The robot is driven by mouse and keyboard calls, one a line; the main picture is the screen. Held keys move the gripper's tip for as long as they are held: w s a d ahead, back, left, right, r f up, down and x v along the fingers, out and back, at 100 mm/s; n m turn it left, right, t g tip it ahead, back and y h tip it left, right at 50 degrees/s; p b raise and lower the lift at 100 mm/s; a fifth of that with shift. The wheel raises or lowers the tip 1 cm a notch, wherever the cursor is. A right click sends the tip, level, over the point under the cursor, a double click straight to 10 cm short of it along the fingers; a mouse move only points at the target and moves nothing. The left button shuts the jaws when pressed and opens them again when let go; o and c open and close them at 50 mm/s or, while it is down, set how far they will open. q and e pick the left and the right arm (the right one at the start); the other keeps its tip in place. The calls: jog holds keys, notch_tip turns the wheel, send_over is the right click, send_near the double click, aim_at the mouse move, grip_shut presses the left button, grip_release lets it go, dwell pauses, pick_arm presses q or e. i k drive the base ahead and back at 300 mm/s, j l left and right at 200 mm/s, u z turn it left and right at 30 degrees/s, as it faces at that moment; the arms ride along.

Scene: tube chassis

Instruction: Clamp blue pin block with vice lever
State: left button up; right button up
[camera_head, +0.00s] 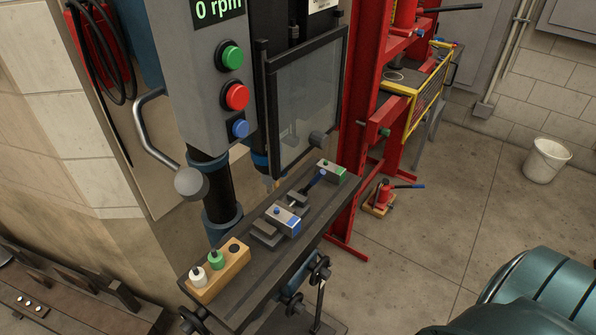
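A grey block with a blue end face and a dark pin on top, the blue pin block (283,217), sits in the middle of the drill press table. It lies between the grey jaws of a small vice (266,236). I cannot tell whether the jaws touch it. The vice lever (314,184), a dark bar with a blue tip, points up and away toward the table's far end. Neither of my grippers is in view.
A similar block with a green end (332,170) stands at the table's far end. A wooden holder (232,271) with white and green pieces and a dark hole is at the near end. The drill press guard (308,95) and control panel (215,75) rise behind the table (240,303).

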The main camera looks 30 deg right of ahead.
aim_at(303, 191)
jog(key=l+u, duration=0.1)
jog(key=l, duration=0.35)
jog(key=k+l+u, duration=0.1)
jog(key=l, duration=0.3)
jog(key=k+l+u, duration=0.1)
jog(key=l, duration=0.3)
jog(key=k+l, duration=0.15)
jog(key=l, duration=0.3)
jog(key=k+l+u, duration=0.15)
jog(key=l, duration=0.25)
jog(key=l+u, duration=0.1)
jog(key=l, duration=0.3)
jog(key=k+l+u, duration=0.1)
jog(key=l, duration=0.3)
jog(key=k+l+u, duration=0.1)
jog(key=k+l, duration=0.15)
jog(key=l, duration=0.1)
